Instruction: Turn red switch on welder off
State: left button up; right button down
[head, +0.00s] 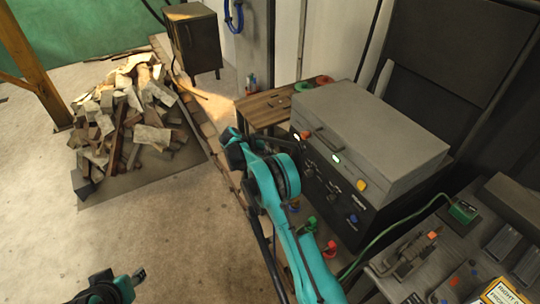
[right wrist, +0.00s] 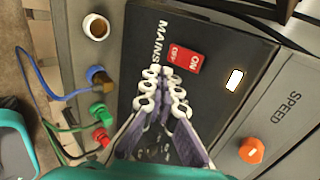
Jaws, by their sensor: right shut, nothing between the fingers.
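The welder (head: 372,125) is a grey box with a black front panel, at the right of the head view. In the right wrist view, its red ON/OFF switch (right wrist: 185,57) sits on the black panel beside the word MAINS. I cannot tell from this view which way it is rocked. My right gripper (right wrist: 162,78) is shut and empty. Its fingertips are just beside the switch, over the lettering; I cannot tell whether they touch the panel. In the head view I cannot make out the switch. Part of my left arm, with a dark tip (head: 138,275), shows at bottom left; its jaws are unclear.
In the right wrist view, a lit lamp (right wrist: 235,79) and an orange knob (right wrist: 252,150) lie right of the switch. Blue, green and red connectors (right wrist: 98,112) with cables are at left. A cluttered bench (head: 455,265) stands at right. A wood pile (head: 130,115) lies at left.

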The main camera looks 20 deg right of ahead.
aim_at(294, 153)
jog(key=d+f+b, duration=0.2)
jog(key=d+f, duration=0.2)
jog(key=d, duration=0.3)
jog(key=shift+w+d, duration=0.2)
jog(key=shift+w, duration=0.1)
jog(key=shift+d+f+b, duration=0.4)
jog(key=shift+b, duration=0.1)
jog(key=shift+r, duration=0.15)
jog(key=shift+r+p, duration=0.3)
jog(key=shift+r, duration=0.4)
